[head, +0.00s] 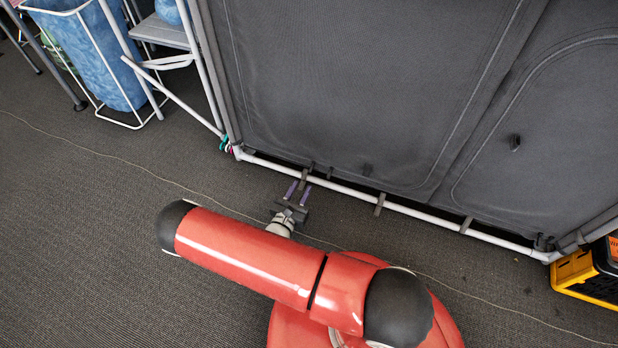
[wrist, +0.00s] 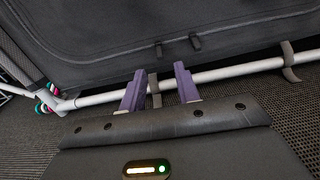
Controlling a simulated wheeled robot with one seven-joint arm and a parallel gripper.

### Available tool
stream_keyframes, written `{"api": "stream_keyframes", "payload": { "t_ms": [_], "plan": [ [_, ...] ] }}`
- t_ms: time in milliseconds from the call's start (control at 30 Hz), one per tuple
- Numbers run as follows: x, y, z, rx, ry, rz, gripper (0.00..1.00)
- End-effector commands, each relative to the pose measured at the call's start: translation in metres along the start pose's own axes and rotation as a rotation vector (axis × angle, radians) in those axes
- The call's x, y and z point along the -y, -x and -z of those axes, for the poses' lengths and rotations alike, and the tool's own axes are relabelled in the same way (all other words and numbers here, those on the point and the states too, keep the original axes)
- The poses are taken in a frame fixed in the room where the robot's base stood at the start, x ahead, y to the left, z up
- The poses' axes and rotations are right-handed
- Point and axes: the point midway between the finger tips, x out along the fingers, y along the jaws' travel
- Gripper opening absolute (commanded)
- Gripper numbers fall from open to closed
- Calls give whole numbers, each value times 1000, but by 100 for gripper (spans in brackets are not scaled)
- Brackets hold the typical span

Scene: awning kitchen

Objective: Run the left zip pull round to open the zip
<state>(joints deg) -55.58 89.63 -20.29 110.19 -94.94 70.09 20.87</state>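A dark grey fabric cabinet front (head: 340,80) carries a zip seam around its left door. Two small dark zip pulls hang near the door's bottom edge. The left zip pull (wrist: 158,48) and the right one (wrist: 195,40) show side by side in the wrist view; the left pull (head: 312,168) is tiny in the head view. My gripper (head: 298,182) is low at the white bottom rail, its purple fingers apart and empty. In the wrist view, my gripper (wrist: 156,82) is just short of the left pull, with a grey strap on the rail visible between the fingers.
The white rail (head: 345,190) runs along the cabinet's foot with more straps (head: 380,204). A tab (head: 515,142) is on the right door. Carpet is clear at left.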

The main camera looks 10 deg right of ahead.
Motion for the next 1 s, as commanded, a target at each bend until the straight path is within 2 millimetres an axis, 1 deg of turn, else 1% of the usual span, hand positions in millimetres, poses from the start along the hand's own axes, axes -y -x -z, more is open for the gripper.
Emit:
{"api": "stream_keyframes", "payload": {
  "t_ms": [67, 167, 400, 500, 600, 733, 933, 967, 1000],
  "plan": [
    [0, -2, 4, 3, 11, -16, 32],
    [0, -12, 4, 3, 11, -16, 32],
    [0, -51, 4, 4, 10, -13, 32],
    [-1, -64, 4, 2, 9, -13, 32],
    [-1, -73, 4, 2, 9, -14, 32],
    [-2, -77, 3, 2, 10, -15, 32],
    [-2, -78, 3, 2, 10, -15, 32],
    [-2, -78, 3, 2, 10, -15, 29],
    [-2, -78, 3, 2, 10, -15, 24]
  ]
}}
